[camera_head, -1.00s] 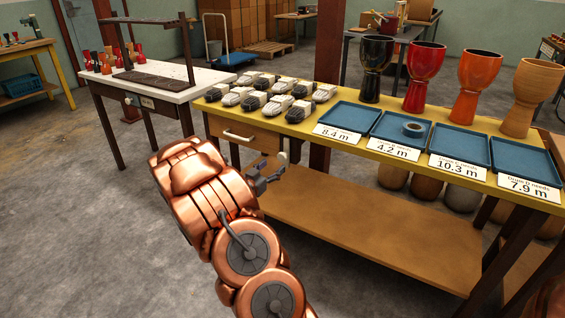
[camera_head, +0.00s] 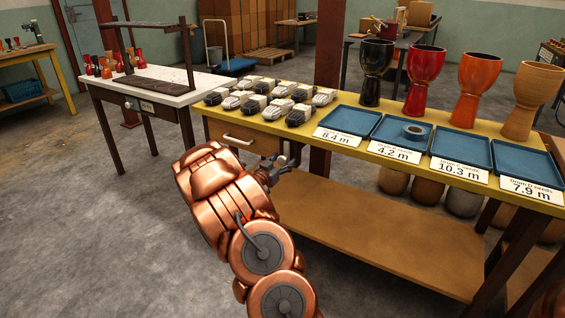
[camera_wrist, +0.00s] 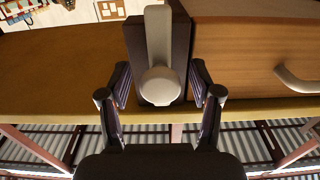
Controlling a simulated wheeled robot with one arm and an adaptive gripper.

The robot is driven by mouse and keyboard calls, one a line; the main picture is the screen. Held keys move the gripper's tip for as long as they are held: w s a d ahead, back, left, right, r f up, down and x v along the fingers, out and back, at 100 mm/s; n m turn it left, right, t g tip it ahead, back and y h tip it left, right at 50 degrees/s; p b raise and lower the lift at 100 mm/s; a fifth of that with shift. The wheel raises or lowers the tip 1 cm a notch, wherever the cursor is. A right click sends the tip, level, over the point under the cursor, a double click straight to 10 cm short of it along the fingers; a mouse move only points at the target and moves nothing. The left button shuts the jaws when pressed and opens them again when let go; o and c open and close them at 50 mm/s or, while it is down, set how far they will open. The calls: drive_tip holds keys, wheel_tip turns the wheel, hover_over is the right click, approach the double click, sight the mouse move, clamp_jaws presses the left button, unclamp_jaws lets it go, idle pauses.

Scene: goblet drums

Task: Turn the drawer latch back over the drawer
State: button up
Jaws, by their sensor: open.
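The wooden drawer (camera_head: 262,143) with its pale handle (camera_head: 238,140) sits under the left end of the yellow-edged bench. In the wrist view the drawer front (camera_wrist: 245,55) is on the right. The drawer latch (camera_wrist: 158,35) is a grey bar with a round knob, on a dark upright block beside the drawer front. It runs up and down the picture and does not cross the drawer. My gripper (camera_wrist: 160,88) is open, one finger on each side of the knob, with gaps visible. In the head view my gripper (camera_head: 281,168) largely hides the latch.
The bench top holds several black-and-white objects (camera_head: 270,97), blue trays (camera_head: 349,119) and several goblet drums (camera_head: 425,75). A lower wooden shelf (camera_head: 380,230) runs under the bench. A white-topped table (camera_head: 170,92) stands to the left. Grey floor (camera_head: 90,220) is clear at the left.

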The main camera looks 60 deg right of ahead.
drive_tip(key=c, duration=1.2)
drive_tip(key=shift+o, duration=0.2)
drive_tip(key=shift+f+m+b, duration=0.1)
drive_tip(key=shift+m+b, duration=0.2)
drive_tip(key=m+b, duration=0.2)
drive_tip(key=m, duration=0.2)
drive_tip(key=shift+f, duration=0.1)
drive_tip(key=m+b, duration=0.3)
drive_tip(key=m, duration=0.2)
drive_tip(key=shift+b, duration=0.35)
drive_tip(key=m+b, duration=0.3)
drive_tip(key=m, duration=0.1)
drive_tip(key=shift+m+b, duration=1.75)
drive_tip(key=shift+m, duration=0.35)
drive_tip(key=shift+r, duration=0.2)
